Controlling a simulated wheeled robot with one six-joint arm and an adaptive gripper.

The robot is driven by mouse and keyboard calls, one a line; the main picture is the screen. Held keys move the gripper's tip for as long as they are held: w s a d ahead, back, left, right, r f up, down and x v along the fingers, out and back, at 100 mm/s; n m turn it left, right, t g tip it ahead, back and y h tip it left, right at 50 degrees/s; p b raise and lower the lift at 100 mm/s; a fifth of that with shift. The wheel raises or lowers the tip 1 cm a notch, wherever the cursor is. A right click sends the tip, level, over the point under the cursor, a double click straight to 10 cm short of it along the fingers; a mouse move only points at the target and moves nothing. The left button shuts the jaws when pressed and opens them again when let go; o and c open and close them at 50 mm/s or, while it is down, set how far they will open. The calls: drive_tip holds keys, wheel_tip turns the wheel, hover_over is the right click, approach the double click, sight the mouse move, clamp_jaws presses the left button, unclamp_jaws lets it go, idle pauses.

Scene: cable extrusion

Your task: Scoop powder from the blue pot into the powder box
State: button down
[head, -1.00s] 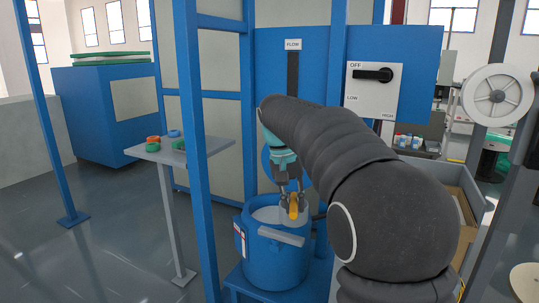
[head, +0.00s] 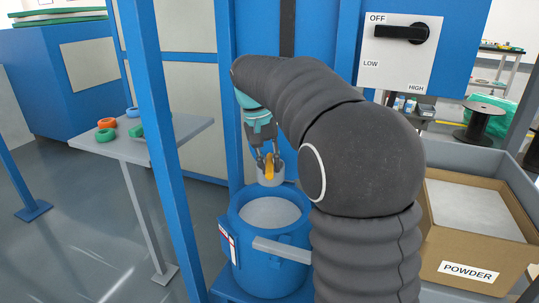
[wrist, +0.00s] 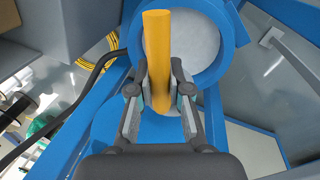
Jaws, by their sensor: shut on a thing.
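The blue pot (head: 268,262) stands on a blue base and holds pale grey powder (head: 270,212). Whether the cup holds powder cannot be told. In the wrist view the yellow handle (wrist: 157,60) lies between the fingers, over the pot's opening, with the blue rim (wrist: 228,35) around it. The cardboard powder box (head: 466,270), labelled POWDER, sits at right with pale powder in it.
A grey bar (head: 280,249) crosses the pot's front. A blue post (head: 155,150) stands left of the pot, near a small grey table (head: 180,135) with coloured rings. A lever panel (head: 402,55) is behind my arm. A grey bin wall (head: 470,160) surrounds the box.

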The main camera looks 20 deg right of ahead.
sight(270, 186)
wheel_tip(270, 186, down, 11)
drive_tip(key=b, duration=0.7)
drive_tip(key=shift+f, duration=0.6)
drive_tip(key=shift+f+b, duration=0.15)
drive_tip(key=shift+b, duration=0.15)
idle(0.4)
drive_tip(key=shift+f, duration=0.6)
idle(0.3)
